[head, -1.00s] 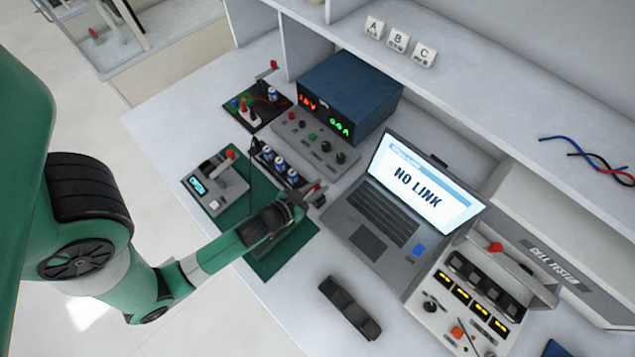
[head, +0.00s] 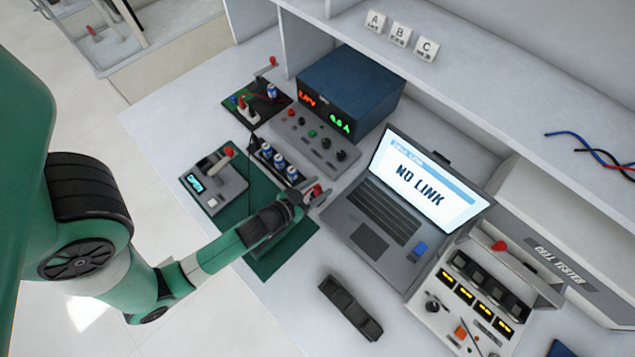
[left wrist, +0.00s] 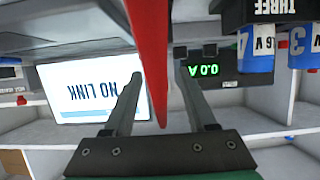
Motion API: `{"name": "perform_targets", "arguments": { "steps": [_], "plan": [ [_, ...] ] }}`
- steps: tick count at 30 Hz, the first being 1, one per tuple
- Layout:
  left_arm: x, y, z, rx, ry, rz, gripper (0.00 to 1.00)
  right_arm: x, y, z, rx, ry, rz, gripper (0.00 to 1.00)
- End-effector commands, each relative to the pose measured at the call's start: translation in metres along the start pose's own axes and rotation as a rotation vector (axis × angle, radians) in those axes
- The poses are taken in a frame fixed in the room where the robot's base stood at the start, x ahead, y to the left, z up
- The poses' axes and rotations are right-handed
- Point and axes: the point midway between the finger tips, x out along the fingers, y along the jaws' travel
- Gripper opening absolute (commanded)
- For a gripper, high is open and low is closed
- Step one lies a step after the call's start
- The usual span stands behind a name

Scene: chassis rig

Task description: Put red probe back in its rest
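The red probe (head: 313,191) shows as a small red piece at the tip of my left gripper (head: 308,195) in the head view. In the left wrist view the red probe (left wrist: 150,50) runs between the two fingers of the left gripper (left wrist: 158,75), tapering towards the palm. The gripper is held over the bench between the cell rack (head: 280,165) and the laptop. I cannot make out the probe's rest. My right gripper is not in view.
The laptop (head: 372,238) reading NO LINK stands to the right. A blue power supply (head: 350,88) is behind. A grey meter (head: 208,192) sits left on a green mat (head: 268,268). The cell tester (head: 450,315) and a black tray (head: 350,308) are nearer the front right.

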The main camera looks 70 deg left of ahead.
Motion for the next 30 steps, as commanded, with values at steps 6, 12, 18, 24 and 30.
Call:
{"name": "perform_targets", "arguments": {
  "steps": [6, 12, 18, 24, 30],
  "plan": [
    [-0.001, 0.000, 0.000, 0.000, -0.001, 0.000, 0.56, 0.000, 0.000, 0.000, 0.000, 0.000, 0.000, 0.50],
    [-0.021, 0.001, 0.001, 0.001, -0.003, 0.002, 0.56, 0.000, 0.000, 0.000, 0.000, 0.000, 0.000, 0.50],
    [-0.072, 0.002, 0.009, 0.007, -0.005, 0.010, 0.56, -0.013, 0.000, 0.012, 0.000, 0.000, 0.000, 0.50],
    [-0.102, 0.005, 0.008, 0.013, -0.016, 0.014, 0.56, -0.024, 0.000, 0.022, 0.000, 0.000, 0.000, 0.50],
    [-0.114, 0.001, 0.003, 0.005, -0.005, 0.005, 0.56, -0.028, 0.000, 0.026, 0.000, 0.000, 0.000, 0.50]
  ]
}}
